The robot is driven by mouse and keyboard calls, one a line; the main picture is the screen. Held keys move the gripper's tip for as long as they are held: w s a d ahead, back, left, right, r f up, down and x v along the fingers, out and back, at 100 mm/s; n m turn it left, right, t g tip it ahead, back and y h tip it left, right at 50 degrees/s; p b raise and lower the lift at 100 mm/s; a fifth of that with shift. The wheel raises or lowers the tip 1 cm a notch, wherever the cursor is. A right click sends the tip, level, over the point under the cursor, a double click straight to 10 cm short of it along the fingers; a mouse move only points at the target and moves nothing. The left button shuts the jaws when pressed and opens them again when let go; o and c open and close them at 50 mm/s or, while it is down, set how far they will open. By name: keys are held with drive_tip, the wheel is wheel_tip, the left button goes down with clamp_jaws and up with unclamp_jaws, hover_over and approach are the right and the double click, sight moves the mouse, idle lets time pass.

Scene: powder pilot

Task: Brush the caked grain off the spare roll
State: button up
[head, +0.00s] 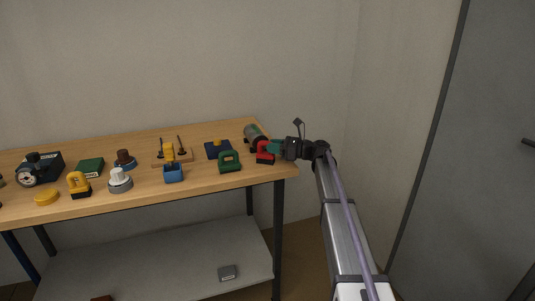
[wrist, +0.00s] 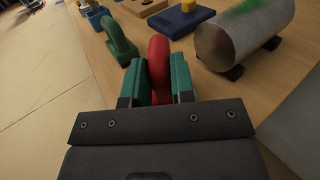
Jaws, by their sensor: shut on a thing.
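The spare roll (wrist: 232,38) is a grey metal cylinder lying on dark supports near the table's right end. A green patch (wrist: 265,5), seemingly the caked grain, lies on its top. The roll also shows in the head view (head: 252,131). My gripper (wrist: 159,80) has green fingers shut on a red handled tool (wrist: 158,55), likely the brush. In the head view the tool (head: 263,153) is at the table's right edge, just in front of the roll. Its underside is hidden, so I cannot tell whether it touches the table.
A green handled tool (head: 229,162) stands close left of my gripper. A dark blue block (head: 217,149) with a yellow knob is behind it. A blue holder (head: 173,173), a wooden peg stand (head: 158,162) and several other tools stand farther left. The wall is close behind the table.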

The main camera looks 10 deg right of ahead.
clamp_jaws()
wheel_tip(320, 180, up, 5)
drive_tip(key=p, duration=0.5)
